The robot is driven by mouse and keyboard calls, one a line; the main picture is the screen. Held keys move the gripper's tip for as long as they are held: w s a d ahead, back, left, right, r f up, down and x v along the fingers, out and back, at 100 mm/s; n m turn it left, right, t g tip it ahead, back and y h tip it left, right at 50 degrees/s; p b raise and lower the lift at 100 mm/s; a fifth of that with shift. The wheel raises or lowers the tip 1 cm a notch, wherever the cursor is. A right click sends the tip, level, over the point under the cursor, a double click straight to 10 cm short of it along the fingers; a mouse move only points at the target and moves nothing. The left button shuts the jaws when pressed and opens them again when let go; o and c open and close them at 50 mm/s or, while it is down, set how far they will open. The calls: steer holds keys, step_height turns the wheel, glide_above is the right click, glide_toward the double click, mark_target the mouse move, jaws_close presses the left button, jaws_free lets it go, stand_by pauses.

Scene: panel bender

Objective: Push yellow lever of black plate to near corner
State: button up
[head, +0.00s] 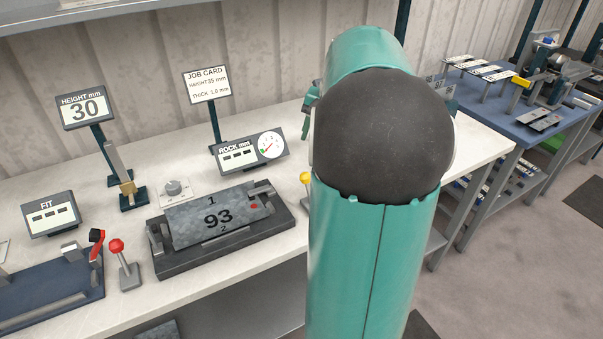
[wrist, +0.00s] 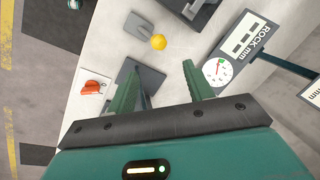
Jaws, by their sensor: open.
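The yellow lever's round knob (wrist: 158,42) shows in the wrist view, beyond my fingertips, beside a small grey base (wrist: 138,26). A dark plate (wrist: 131,73) lies on the bench in the wrist view, partly covered by my left finger. My gripper (wrist: 160,70) is open and empty, its two green fingers well apart. The knob is clear of both fingers.
A dark fixture (head: 225,259) holds a grey sheet marked 93 (head: 217,215). A red-knobbed lever (head: 117,247) stands to its left. The ROCK display (wrist: 242,45) is right of my fingers. An orange item (wrist: 95,87) lies at left on white.

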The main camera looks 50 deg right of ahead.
steer(key=x, duration=1.3)
steer(key=shift+s+d, duration=0.1)
steer(key=shift+d, duration=0.05)
jaws_close()
